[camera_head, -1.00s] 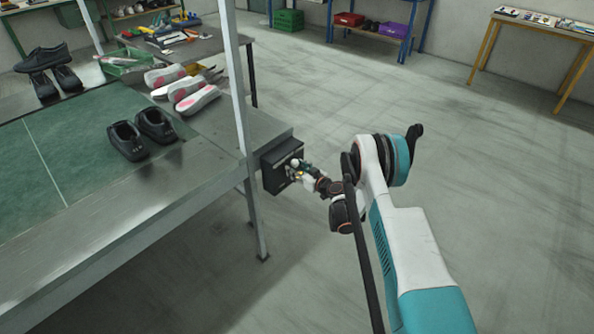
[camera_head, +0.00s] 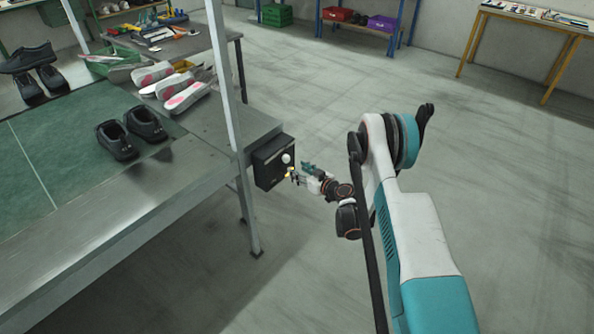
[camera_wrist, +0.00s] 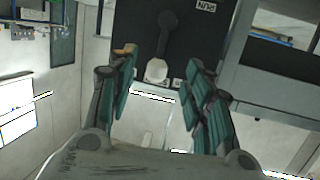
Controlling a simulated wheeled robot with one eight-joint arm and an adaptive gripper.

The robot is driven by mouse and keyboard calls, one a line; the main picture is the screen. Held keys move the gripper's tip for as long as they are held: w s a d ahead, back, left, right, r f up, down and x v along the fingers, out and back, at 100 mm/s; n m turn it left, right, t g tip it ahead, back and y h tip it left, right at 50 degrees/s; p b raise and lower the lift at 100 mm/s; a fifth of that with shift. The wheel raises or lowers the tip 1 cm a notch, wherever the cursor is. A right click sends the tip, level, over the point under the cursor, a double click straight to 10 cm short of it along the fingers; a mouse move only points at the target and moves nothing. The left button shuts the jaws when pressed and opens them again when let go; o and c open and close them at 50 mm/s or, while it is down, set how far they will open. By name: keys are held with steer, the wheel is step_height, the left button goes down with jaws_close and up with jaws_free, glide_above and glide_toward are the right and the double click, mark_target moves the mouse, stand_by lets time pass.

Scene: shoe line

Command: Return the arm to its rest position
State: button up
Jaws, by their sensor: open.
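My gripper (camera_head: 298,172) is at the end of my arm, just right of a black control box (camera_head: 267,166) fixed at the end of the metal bench. In the wrist view my gripper (camera_wrist: 157,100) is open, with its teal fingers apart and nothing between them. A lever with a pale knob (camera_head: 286,158) stands out from the box. In the wrist view the lever knob (camera_wrist: 156,71) shows beyond the fingertips, and the box face (camera_wrist: 200,40) carries a "RUN" label. A small gap seems to lie between fingers and lever.
A steel post (camera_head: 226,90) rises beside the box. The bench (camera_head: 150,205) has a green mat (camera_head: 60,160) with black shoes (camera_head: 130,135) on it. Pale shoes with pink soles (camera_head: 180,97) lie behind. The floor (camera_head: 300,270) right of the bench is clear around my arm.

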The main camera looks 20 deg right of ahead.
stand_by(0.3)
steer(key=s+a+r+g+h, duration=0.1)
steer(key=s+a+r+g, duration=0.1)
steer(key=r, duration=1)
steer(key=s+a+r+g, duration=0.1)
steer(key=s+a+r, duration=0.2)
steer(key=r, duration=0.9)
steer(key=s+a+r+m+g+h, duration=0.1)
steer(key=s+r+m+g+h, duration=0.1)
steer(key=s+r, duration=1.1)
steer(key=s+d+m+g+h, duration=0.1)
steer(key=s, duration=1.3)
steer(key=s+d+f+m+g+h, duration=0.1)
steer(key=s+h, duration=0.1)
steer(key=s, duration=1.2)
steer(key=shift+d+f+m+h, duration=0.25)
steer(key=shift+d+m+h, duration=0.05)
steer(key=shift+d+m, duration=0.1)
